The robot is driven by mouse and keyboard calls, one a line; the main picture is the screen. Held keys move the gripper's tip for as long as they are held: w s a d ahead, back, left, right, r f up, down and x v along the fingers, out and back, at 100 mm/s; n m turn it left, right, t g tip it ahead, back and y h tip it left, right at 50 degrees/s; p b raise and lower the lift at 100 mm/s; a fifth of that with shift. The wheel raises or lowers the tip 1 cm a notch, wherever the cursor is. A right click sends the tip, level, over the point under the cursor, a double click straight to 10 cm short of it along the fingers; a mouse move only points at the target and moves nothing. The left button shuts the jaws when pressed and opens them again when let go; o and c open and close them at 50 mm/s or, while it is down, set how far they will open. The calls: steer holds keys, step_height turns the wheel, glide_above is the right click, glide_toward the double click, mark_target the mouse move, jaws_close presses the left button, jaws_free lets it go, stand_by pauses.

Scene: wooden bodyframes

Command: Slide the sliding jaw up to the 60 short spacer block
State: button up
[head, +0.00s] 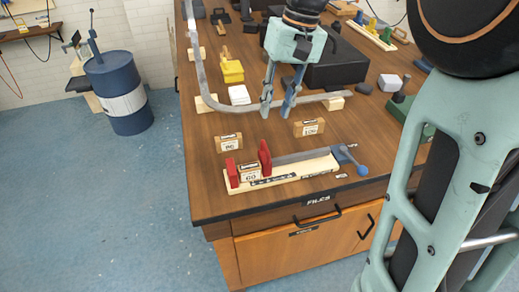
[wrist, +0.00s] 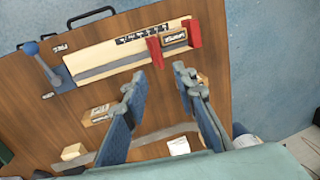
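The wooden clamp fixture (head: 300,169) lies along the table's front edge. Its fixed red jaw (head: 232,173) stands at the left end, and the red sliding jaw (head: 265,157) stands to its right on the grey rail. The 60 short spacer block (head: 250,173) sits between the two jaws; whether the sliding jaw touches it I cannot tell. In the wrist view the sliding jaw (wrist: 155,51) is left of the block (wrist: 174,38), with the fixed jaw (wrist: 194,33) on the right. My gripper (head: 278,110) is open and empty, pointing down above the table behind the fixture.
Two other labelled spacer blocks, 80 (head: 229,143) and 100 (head: 309,127), stand behind the fixture. A blue-knobbed lever (head: 350,159) is at the fixture's right end. A curved grey bar (head: 228,107), a white block (head: 239,95) and a yellow block (head: 232,72) lie farther back.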

mark_target(266, 146)
steer(key=f, duration=0.3)
steer(key=a+f, duration=0.1)
steer(key=f, duration=0.6)
steer(key=shift+s+a, duration=0.25)
steer(key=shift+a, duration=0.1)
steer(key=shift+c, duration=0.2)
jaws_close()
